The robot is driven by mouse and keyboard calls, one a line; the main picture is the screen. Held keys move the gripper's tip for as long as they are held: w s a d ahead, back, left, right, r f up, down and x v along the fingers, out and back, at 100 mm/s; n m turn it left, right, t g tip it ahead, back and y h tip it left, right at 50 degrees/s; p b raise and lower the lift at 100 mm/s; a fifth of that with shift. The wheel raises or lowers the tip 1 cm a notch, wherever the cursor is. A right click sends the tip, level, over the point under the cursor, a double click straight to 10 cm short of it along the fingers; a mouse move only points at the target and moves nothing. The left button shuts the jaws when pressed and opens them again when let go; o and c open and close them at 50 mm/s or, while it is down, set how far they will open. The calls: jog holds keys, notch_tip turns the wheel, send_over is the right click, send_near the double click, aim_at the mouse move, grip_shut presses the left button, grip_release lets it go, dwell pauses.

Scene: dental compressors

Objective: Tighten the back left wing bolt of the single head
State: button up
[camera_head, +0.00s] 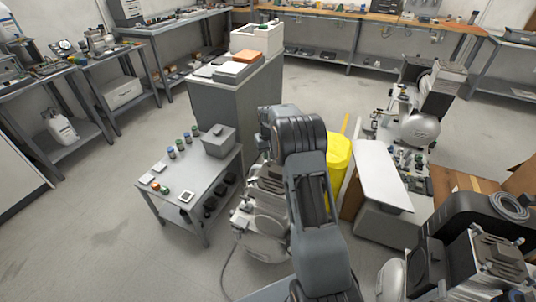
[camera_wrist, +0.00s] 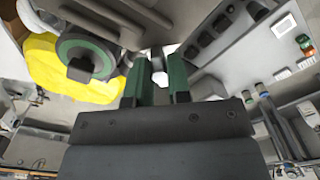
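My gripper (camera_wrist: 160,75) shows in the wrist view, with two green-lined fingers apart and a narrow gap between them. A small pale part shows in or beyond the gap; I cannot tell whether it is touched. In the head view my arm hides the gripper. A compressor with a pale tank (camera_head: 262,240) stands partly hidden behind my arm; I cannot tell whether it is the single head one. The back left wing bolt cannot be made out. A round dark part with a green ring (camera_wrist: 88,58) is left of the fingers in the wrist view.
A low grey table (camera_head: 195,190) with small jars stands left of my arm. A yellow object (camera_head: 338,160) and a white-topped cabinet (camera_head: 383,180) stand right of it. Other compressors (camera_head: 418,125) stand further right. Open floor (camera_head: 95,225) lies at the left.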

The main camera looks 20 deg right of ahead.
jog(key=o, duration=0.3)
notch_tip(320, 180, up, 14)
jog(key=shift+f+p, duration=0.1)
jog(key=shift+p, duration=0.45)
jog(key=shift+w, duration=0.1)
dwell(0.4)
jog(key=shift+s+a+r+n+t+p, duration=0.15)
jog(key=shift+s+a+r+t+p, duration=0.95)
jog(key=shift+s, duration=3.95)
jog(key=shift+s+a+r+n+t+p, duration=0.1)
jog(key=shift+s+a+r+p, duration=1.2)
jog(key=shift+s+a+r, duration=2.55)
jog(key=shift+s+a+r+n+t+p, duration=0.15)
jog(key=shift+s+a+t+p, duration=0.8)
jog(key=shift+s, duration=5.25)
